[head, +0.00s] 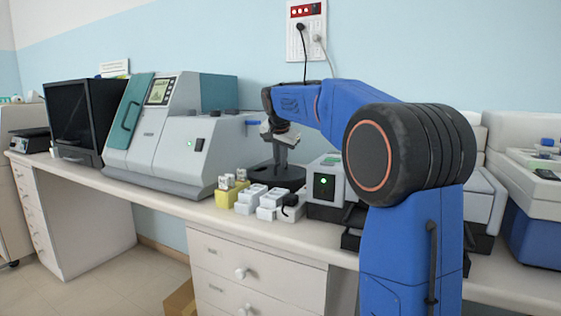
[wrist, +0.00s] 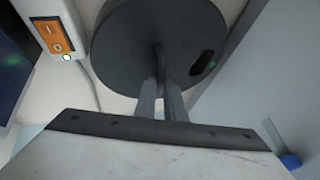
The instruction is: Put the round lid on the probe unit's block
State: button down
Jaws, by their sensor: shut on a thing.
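The round lid (head: 277,178) is a dark disc with an upright handle; it also shows in the wrist view (wrist: 122,52), with a slot near its edge. My gripper (head: 280,145) is shut on the lid's handle from above, and its two fingers (wrist: 162,92) meet there in the wrist view. The lid looks about level, just above or on the bench; I cannot tell whether it touches anything. A boxy unit with a green light (head: 324,187), seemingly the probe unit, stands right of the lid. I cannot make out its block.
A large grey-and-teal machine (head: 160,140) stands left of the lid. A yellow rack (head: 228,196) and white blocks (head: 250,200) sit at the bench's front edge. An orange switch (wrist: 55,38) and a cable are close to the lid. My arm hides part of the bench at right.

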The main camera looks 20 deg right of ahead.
jog(key=c, duration=1.8)
grip_release()
jog(key=shift+c, duration=0.2)
jog(key=shift+r, duration=0.1)
